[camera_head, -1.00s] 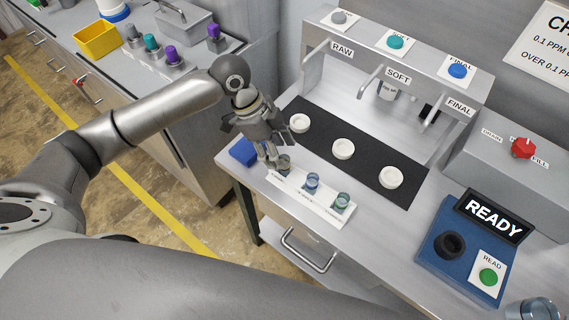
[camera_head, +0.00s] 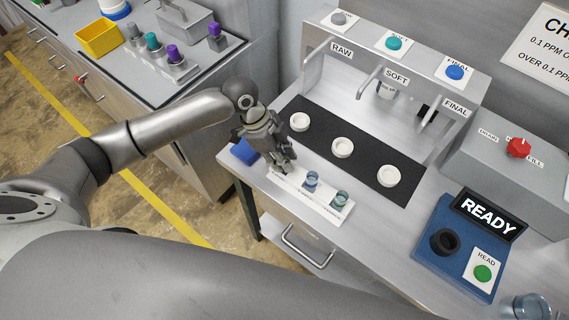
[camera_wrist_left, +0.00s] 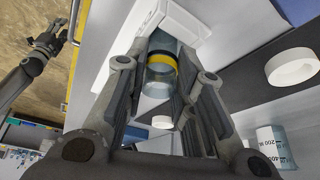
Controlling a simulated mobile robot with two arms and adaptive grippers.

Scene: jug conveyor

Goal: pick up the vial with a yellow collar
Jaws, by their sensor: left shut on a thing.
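The vial with a yellow collar (camera_wrist_left: 160,80) is clear glass and sits between the fingers of my left gripper in the left wrist view. My left gripper (camera_head: 284,166) is shut on it at the left end of the white vial rack (camera_head: 322,209). In the head view the gripper hides this vial. I cannot tell whether it is still seated in the rack. A blue-collared vial (camera_head: 311,180) and a greenish one (camera_head: 340,199) stand in the rack. My other gripper (camera_wrist_left: 54,38) shows small at the upper left of the left wrist view, its opening unclear.
Several white rings (camera_head: 343,147) lie on a black mat (camera_head: 366,164) behind the rack. Taps labelled RAW, SOFT and FINAL stand beyond. A blue reader (camera_head: 458,248) showing READY stands at right.

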